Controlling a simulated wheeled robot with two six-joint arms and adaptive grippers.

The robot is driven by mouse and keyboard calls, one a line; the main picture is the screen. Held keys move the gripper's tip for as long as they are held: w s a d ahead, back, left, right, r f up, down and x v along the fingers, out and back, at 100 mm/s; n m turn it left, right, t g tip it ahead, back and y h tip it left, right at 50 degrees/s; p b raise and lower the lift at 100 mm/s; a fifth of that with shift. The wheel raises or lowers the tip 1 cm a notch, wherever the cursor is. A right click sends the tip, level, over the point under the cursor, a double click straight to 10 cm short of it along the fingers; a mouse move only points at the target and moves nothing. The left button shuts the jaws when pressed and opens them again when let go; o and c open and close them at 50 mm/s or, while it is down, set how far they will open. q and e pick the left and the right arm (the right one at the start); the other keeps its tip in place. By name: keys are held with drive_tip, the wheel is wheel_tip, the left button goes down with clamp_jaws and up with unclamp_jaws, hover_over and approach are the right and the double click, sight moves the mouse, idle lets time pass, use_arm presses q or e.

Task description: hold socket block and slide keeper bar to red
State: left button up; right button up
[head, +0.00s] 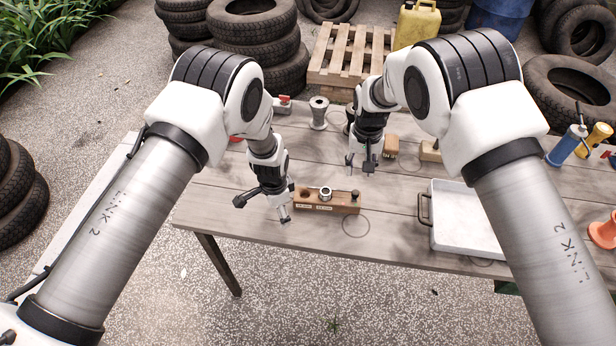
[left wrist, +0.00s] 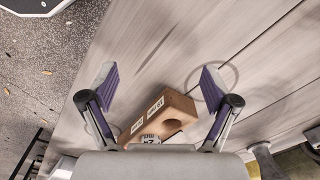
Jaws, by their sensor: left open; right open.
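The wooden socket block (head: 345,204) lies on the table, with a round hole at its left end, a metal ring on its middle and a dark knob at its right end. Pale labels are on its front. My left gripper (head: 263,210) is open just left of the block. In the left wrist view the block (left wrist: 170,103) shows low between the spread fingers (left wrist: 158,80); no contact is visible. My right gripper (head: 359,164) is open and empty, behind and right of the block. I cannot make out the keeper bar or a red mark on the block.
A white tray (head: 462,241) stands right of the block. Behind are a grey spool (head: 318,113), a red-topped item (head: 284,101) and small wooden blocks (head: 430,152). An orange spool (head: 603,232) is far right. The table's front edge is close below the block.

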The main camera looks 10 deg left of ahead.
sight(307, 196)
use_arm(q)
drive_tip(key=w+d+r+m, duration=0.4)
drive_tip(key=d, duration=0.1)
drive_tip(key=w+d+r+m, duration=0.1)
drive_tip(key=w+d+m, duration=0.1)
drive_tip(key=shift+w+d+r, duration=0.15)
drive_tip(key=shift+w+r, duration=0.1)
drive_tip(key=shift+r, duration=0.15)
wheel_tip(307, 196, down, 8)
drive_tip(key=shift+r, duration=0.25)
